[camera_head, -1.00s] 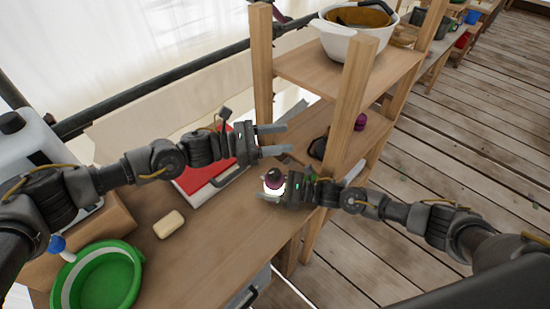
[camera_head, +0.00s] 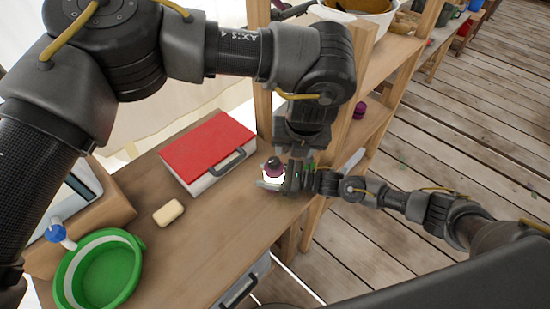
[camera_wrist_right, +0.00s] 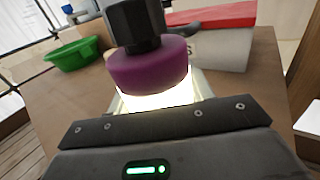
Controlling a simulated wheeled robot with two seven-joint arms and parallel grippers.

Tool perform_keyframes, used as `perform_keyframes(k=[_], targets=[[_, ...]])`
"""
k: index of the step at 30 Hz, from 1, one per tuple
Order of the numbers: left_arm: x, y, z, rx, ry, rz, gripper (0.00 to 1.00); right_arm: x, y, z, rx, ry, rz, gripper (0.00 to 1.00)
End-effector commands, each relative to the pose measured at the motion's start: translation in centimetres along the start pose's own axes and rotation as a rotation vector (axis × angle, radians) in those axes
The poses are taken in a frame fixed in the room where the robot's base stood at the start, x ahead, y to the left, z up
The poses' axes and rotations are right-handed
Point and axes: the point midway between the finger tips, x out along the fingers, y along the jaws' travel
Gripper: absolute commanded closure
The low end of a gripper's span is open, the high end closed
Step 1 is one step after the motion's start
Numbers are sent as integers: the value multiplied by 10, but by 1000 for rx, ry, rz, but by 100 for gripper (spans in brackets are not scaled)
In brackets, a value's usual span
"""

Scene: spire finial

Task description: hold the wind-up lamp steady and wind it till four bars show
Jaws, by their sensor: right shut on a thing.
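The wind-up lamp (camera_head: 273,176) has a glowing white body and a purple cap with a dark knob on top. It is upright above the wooden bench. My right gripper (camera_head: 270,185) comes in from the right and is shut on the lamp's body. In the right wrist view the lamp's purple cap (camera_wrist_right: 148,72) and dark knob stand above the glowing part. Its bar display cannot be made out. My left gripper (camera_head: 300,148) points down just behind and right of the lamp. Its fingers are too dark and overlapped to read, and contact cannot be told.
A red-lidded case (camera_head: 208,150) lies on the bench left of the lamp. A cream block (camera_head: 168,212) and a green tub (camera_head: 137,270) are nearer the left. A wooden shelf (camera_head: 375,120) with a white pot stands behind right. The bench front (camera_head: 215,240) is clear.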

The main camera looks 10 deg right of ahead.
Motion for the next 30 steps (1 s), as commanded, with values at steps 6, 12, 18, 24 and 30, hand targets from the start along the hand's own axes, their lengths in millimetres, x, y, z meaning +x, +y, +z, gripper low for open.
perform_keyframes(k=[6, 12, 18, 24, 30], targets=[[-1, 27, 10, -332, -63, 89, 47, 0, 0, 0, 0, -1, 0, 75], [-1, 28, 11, -446, -76, 84, 47, 0, 0, 0, 0, 0, 0, 75], [3, 28, 11, -456, -74, 84, 47, 0, 0, 0, 0, -1, 0, 75], [32, 31, 12, -455, -73, 85, 47, 0, 0, 0, 0, -1, 0, 75], [72, 34, 14, -456, -72, 84, 47, 0, 0, 0, 0, -1, 0, 75]])
